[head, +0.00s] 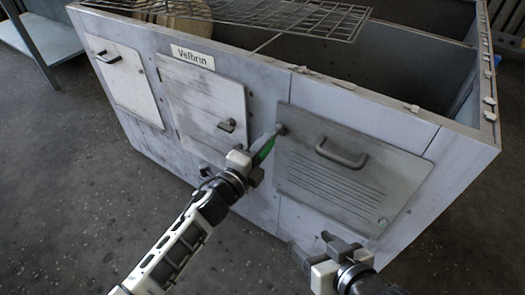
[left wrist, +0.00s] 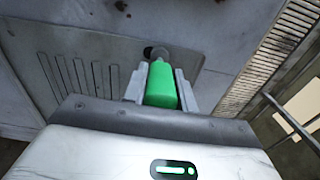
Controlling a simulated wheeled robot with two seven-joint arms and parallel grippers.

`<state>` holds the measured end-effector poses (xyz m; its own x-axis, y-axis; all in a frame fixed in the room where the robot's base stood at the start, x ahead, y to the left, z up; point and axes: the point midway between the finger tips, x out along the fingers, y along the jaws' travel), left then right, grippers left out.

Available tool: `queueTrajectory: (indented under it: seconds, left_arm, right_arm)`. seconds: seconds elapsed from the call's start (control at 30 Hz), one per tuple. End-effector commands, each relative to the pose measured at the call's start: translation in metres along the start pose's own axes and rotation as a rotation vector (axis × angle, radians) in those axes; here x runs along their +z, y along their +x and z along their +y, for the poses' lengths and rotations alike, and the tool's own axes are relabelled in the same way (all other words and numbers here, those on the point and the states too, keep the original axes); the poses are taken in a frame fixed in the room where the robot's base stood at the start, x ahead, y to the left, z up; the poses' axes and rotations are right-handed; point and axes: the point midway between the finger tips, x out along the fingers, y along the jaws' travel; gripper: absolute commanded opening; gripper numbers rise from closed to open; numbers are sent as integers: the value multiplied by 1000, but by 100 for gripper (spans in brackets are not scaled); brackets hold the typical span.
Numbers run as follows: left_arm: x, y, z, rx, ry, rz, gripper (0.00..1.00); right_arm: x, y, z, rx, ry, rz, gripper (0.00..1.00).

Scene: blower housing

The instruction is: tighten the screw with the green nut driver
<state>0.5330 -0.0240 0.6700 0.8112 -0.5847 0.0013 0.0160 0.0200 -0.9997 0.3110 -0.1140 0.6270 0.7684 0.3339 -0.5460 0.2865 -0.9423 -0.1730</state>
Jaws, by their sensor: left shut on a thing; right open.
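The green nut driver (head: 264,150) is held in my left gripper (head: 248,163), which is shut on its handle. In the left wrist view the green handle (left wrist: 161,84) sits between the two fingers (left wrist: 160,88). The driver's tip reaches a round dark screw head (head: 281,130) at the upper left corner of the vented panel (head: 330,165). In the left wrist view the tip covers part of this spot (left wrist: 158,53), so I cannot tell how fully it is seated. My right gripper (head: 312,250) is open and empty, low in front of the housing.
The grey housing (head: 250,60) has a handle (head: 341,153) on the vented panel and a latched door (head: 205,105) to its left. A wire rack (head: 280,15) lies across the open top. Small bits lie along the top rim. Floor in front is clear.

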Motion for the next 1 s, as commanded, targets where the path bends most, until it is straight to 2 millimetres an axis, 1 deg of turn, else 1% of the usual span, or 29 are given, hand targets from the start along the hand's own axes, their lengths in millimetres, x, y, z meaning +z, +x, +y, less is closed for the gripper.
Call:
queueTrajectory:
  seconds: [0.03, 0.17, 0.2, 0.27, 0.53, 1.0]
  left_arm:
    - [0, 0, 0, -2, 29, 1, 0]
    - [0, 0, -1, -1, 27, 1, 0]
    - [0, 0, -1, -1, 26, 1, 16]
    - [0, 0, -1, -1, 25, 1, 0]
    - [0, -3, 0, 0, 22, 0, 0]
    - [0, -22, -1, 0, 22, 0, 0]
  right_arm:
    - [4, 2, 0, -2, -1, -8, 62]
    - [4, 1, 1, -2, -9, -16, 62]
    - [4, 1, 2, -1, -11, -16, 62]
    - [4, 1, 2, -1, -12, -16, 62]
    - [1, 0, 2, 0, -12, -10, 62]
    - [-7, -4, 0, 1, -7, -4, 62]
